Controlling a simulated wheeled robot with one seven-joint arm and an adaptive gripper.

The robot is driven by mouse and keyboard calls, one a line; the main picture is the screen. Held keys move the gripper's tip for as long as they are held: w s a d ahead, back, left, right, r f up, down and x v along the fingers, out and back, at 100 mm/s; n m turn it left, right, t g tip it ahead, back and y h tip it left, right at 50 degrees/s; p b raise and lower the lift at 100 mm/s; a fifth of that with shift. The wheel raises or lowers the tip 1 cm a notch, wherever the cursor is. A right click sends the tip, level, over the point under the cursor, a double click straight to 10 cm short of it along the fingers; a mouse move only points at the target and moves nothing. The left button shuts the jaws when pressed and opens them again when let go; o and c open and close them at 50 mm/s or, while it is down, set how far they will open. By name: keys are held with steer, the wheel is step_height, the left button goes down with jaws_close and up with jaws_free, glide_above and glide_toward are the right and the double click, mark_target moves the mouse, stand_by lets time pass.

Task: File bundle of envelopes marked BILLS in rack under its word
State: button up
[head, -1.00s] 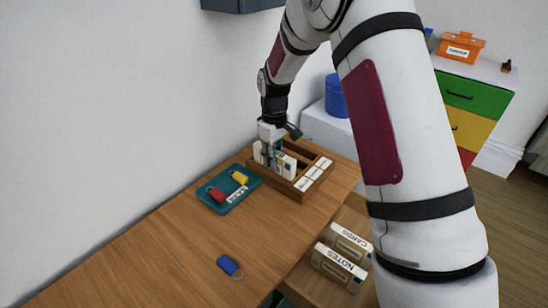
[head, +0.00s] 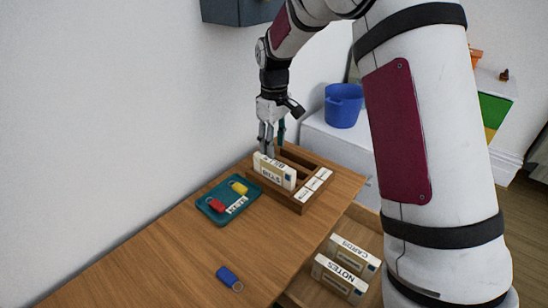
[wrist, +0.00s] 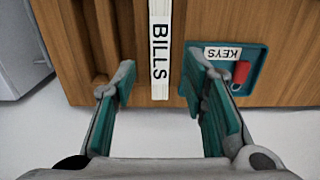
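The BILLS bundle (head: 274,171) stands upright in the nearest slot of the wooden rack (head: 304,205). Its BILLS lettering also shows in the wrist view (wrist: 160,50). White labels (head: 318,180) sit along the rack's right end, too small to read. My gripper (wrist: 165,105) is open, its teal fingers apart on either side of the bundle's line with nothing between the tips. In the head view my gripper (head: 268,150) is above and behind the bundle. The rack's other slots look empty.
A teal KEYS tray (head: 214,218) holding red and yellow key tags sits beside the rack. A blue key tag (head: 228,277) lies on the table (head: 150,260). CARDS (head: 352,253) and NOTES (head: 338,280) bundles stand on a lower surface at right.

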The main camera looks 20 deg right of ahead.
steer(key=shift+r, duration=1.5)
steer(key=s+r+m+t, duration=0.1)
steer(key=s+r+m, duration=0.1)
steer(key=s+r, duration=0.55)
steer(key=s+r+m+t, duration=0.1)
steer(key=s+r, duration=0.4)
steer(key=s, duration=0.5)
steer(key=s+f+m+t, duration=0.1)
steer(key=s+f+m, duration=0.1)
steer(key=s, duration=1.7)
steer(key=shift+s+d+f+m, duration=0.15)
steer(key=shift+s+m, duration=0.05)
steer(key=shift+m, duration=0.7)
steer(key=shift+t, duration=0.6)
step_height(320, 180, up, 4)
steer(key=p, duration=0.3)
